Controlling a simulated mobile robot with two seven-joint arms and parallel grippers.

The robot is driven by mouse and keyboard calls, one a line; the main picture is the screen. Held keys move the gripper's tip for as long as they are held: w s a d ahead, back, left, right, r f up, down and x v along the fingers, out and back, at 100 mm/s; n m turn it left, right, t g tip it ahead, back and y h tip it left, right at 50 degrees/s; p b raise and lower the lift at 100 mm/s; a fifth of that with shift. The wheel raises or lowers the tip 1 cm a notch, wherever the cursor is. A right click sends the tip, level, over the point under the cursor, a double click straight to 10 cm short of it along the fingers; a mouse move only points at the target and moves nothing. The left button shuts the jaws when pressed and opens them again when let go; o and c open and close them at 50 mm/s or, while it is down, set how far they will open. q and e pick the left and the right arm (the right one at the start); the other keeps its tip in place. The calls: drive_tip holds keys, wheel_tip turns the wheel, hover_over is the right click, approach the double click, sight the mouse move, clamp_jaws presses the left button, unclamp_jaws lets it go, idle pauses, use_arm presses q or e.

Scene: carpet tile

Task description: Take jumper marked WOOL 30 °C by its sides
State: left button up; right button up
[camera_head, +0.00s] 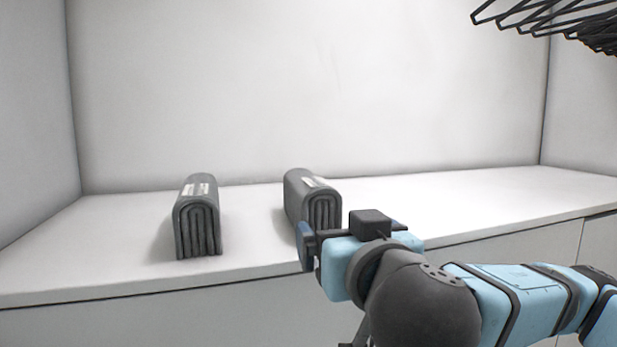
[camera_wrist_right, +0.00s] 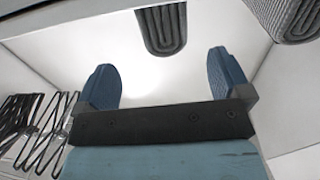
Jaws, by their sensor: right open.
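Two dark grey folded jumpers stand on the white shelf, each with a pale label on top. The left jumper (camera_head: 198,218) stands nearer the front edge; the right jumper (camera_head: 311,199) is near the shelf's middle. The label print is too small to read, so I cannot tell which is marked WOOL 30 °C. My right gripper (camera_head: 306,248) is just in front of the right jumper, partly hidden by its own wrist. In the right wrist view the gripper (camera_wrist_right: 164,80) is open and empty, with a folded jumper (camera_wrist_right: 162,28) beyond the fingertips, apart from them. My left gripper is out of view.
The white shelf (camera_head: 450,205) is clear to the right of the jumpers. Walls close it at the back and both sides. Black wire hangers (camera_head: 560,18) hang at the upper right. Another grey knitted piece (camera_wrist_right: 290,18) shows at the wrist view's upper right corner.

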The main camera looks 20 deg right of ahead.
sight(324, 217)
drive_tip(key=shift+w+r+p, duration=0.2)
drive_tip(key=shift+w+p, duration=0.45)
drive_tip(key=shift+p, duration=0.6)
drive_tip(key=shift+w+r+p, duration=0.15)
drive_tip(key=shift+w+p, duration=0.45)
drive_tip(key=shift+p, duration=0.6)
drive_tip(key=shift+w+d+f, duration=0.1)
drive_tip(key=shift+w+f, duration=0.05)
drive_tip(key=shift+w, duration=0.35)
drive_tip(key=shift+w+d+f, duration=0.1)
drive_tip(key=shift+w, duration=0.4)
drive_tip(key=shift+w+a+f, duration=0.1)
drive_tip(key=shift+w, duration=0.45)
drive_tip(key=w+p, duration=0.2)
drive_tip(key=w, duration=0.2)
drive_tip(key=shift+w, duration=0.15)
drive_tip(key=shift+w+f, duration=0.1)
drive_tip(key=shift+w, duration=0.3)
drive_tip(key=c, duration=1.1)
drive_tip(key=shift+c, duration=0.5)
